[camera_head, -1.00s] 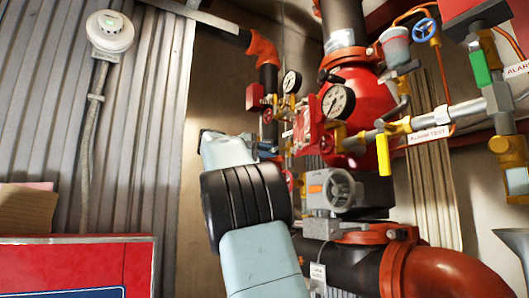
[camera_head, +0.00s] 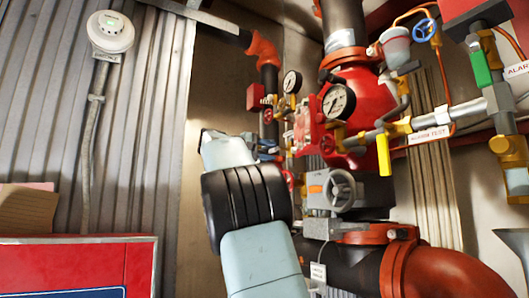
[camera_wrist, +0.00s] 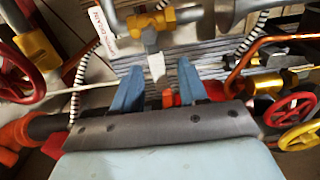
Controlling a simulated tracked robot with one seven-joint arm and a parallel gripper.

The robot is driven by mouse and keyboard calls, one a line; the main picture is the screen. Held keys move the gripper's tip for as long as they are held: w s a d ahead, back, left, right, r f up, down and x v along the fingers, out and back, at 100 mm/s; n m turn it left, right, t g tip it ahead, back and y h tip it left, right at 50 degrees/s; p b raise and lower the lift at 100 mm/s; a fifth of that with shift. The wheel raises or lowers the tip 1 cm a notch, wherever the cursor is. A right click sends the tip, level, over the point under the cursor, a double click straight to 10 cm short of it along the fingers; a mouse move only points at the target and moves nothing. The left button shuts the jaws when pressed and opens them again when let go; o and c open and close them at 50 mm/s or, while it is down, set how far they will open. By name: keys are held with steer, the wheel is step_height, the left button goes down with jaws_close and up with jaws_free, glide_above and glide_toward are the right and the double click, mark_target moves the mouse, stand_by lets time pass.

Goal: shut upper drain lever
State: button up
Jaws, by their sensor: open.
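In the wrist view, my gripper (camera_wrist: 159,70) is open, with its two blue fingers apart. A pale lever (camera_wrist: 157,68) hangs down from a yellow-bodied valve (camera_wrist: 152,18) and shows between the fingertips; I cannot tell whether it touches either one. A small red part (camera_wrist: 167,97) shows lower between the fingers. I cannot tell for sure whether this lever is the upper drain lever. In the head view, my arm hides most of the gripper beside the red valve assembly.
Red handwheels (camera_wrist: 290,108) flank the fingers in the wrist view. In the head view, gauges (camera_head: 338,102), a grey handwheel (camera_head: 340,190), a yellow lever (camera_head: 383,155) and thick pipes crowd the right. The ribbed wall (camera_head: 150,110) at left leaves free room.

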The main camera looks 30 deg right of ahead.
steer(key=shift+a, duration=0.1)
steer(key=a, duration=1.3)
steer(key=shift+s+a, duration=0.2)
steer(key=shift+a, duration=0.15)
steer(key=shift+f, duration=0.1)
steer(key=s+d+f+n+t+y, duration=0.1)
steer(key=s+d+f+y, duration=0.15)
steer(key=f, duration=0.35)
steer(key=s+d+f+n+t+y, duration=0.1)
steer(key=s+d+f+y, duration=0.1)
steer(key=d+f+y, duration=0.3)
steer(key=s+d+f+n+t+y, duration=0.1)
steer(key=s+d+f, duration=0.15)
steer(key=f, duration=0.55)
steer(key=s+a+f+m+y, duration=0.1)
steer(key=s+a+f+y, duration=0.2)
steer(key=s+a+f, duration=0.3)
steer(key=s+a+f+m+t+y, duration=0.1)
steer(key=s+a+f+y, duration=0.2)
steer(key=s+f, duration=0.9)
steer(key=s+a+f+m+t+y, duration=0.1)
steer(key=s+a+f+y, duration=0.2)
steer(key=s+a+f, duration=0.5)
step_height(320, 180, down, 3)
steer(key=shift+s+a+f, duration=0.1)
steer(key=shift+s+a, duration=0.3)
steer(key=shift+s, duration=0.05)
